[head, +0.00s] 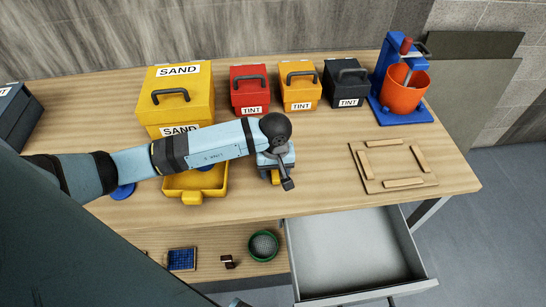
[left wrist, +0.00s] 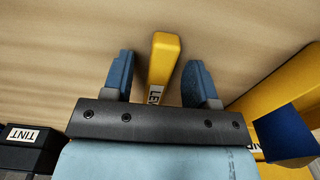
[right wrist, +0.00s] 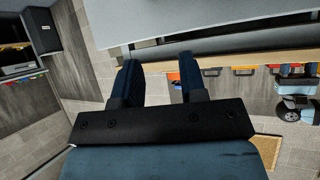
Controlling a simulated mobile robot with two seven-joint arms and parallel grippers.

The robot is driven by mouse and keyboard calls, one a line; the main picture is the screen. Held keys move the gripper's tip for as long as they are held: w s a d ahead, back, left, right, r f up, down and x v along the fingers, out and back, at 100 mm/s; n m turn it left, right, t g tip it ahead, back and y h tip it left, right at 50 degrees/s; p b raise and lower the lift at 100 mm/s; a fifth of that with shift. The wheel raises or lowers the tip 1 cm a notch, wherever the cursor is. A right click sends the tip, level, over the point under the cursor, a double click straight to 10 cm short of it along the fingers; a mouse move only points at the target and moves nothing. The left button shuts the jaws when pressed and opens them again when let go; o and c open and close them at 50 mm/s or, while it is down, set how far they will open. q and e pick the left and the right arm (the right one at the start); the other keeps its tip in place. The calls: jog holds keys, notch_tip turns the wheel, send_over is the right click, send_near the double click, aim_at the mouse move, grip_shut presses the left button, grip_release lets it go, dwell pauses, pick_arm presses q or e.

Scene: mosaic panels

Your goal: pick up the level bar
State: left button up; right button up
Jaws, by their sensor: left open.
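The level bar (left wrist: 164,62) is a yellow bar with a partly hidden black-on-white label. It lies on the wooden table, and in the left wrist view it is between the two fingers of my left gripper (left wrist: 159,82), with a gap on each side. The left gripper is open. In the head view a yellow end of the bar (head: 275,178) shows just below my left gripper (head: 276,163); the rest is hidden beneath it. My right gripper (right wrist: 157,80) shows only in the right wrist view, open with nothing between its fingers.
A yellow tray (head: 191,197) lies left of the bar. A SAND box (head: 196,85), several TINT boxes and a blue stand with an orange bucket (head: 402,92) line the back. A wooden frame (head: 361,176) lies right. A drawer (head: 351,253) stands open in front.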

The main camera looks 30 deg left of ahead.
pick_arm(q)
grip_shut()
jog(key=shift+r, duration=0.1)
